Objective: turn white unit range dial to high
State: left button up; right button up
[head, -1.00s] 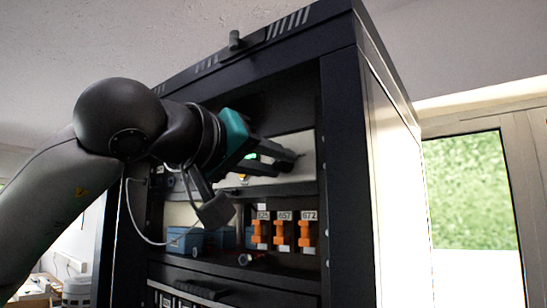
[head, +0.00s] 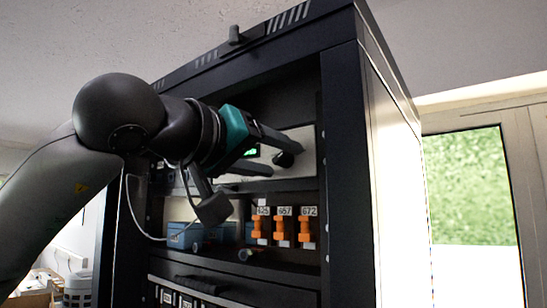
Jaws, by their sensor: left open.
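The white unit (head: 307,140) sits on the upper shelf of a black rack, with a small lit green display (head: 251,152). My left gripper (head: 281,161) is in front of its face with the two fingers spread apart. A dark round knob-like shape (head: 286,159) shows by the upper fingertip. It may be the range dial, but I cannot tell whether the finger touches it. The dial's marks and setting cannot be read. The fingers and wrist hide much of the unit's left part. My right gripper is not in view.
The black rack frame (head: 345,150) stands close to the right of the gripper. Below are several blue boxes (head: 180,236) and orange pieces (head: 283,231) with number labels. A drawer front (head: 230,285) lies lower. A window is at the right.

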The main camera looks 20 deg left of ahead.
pick_arm(q)
jog(key=b+v, duration=0.3)
jog(key=v, duration=1.2)
jog(key=shift+s, duration=0.1)
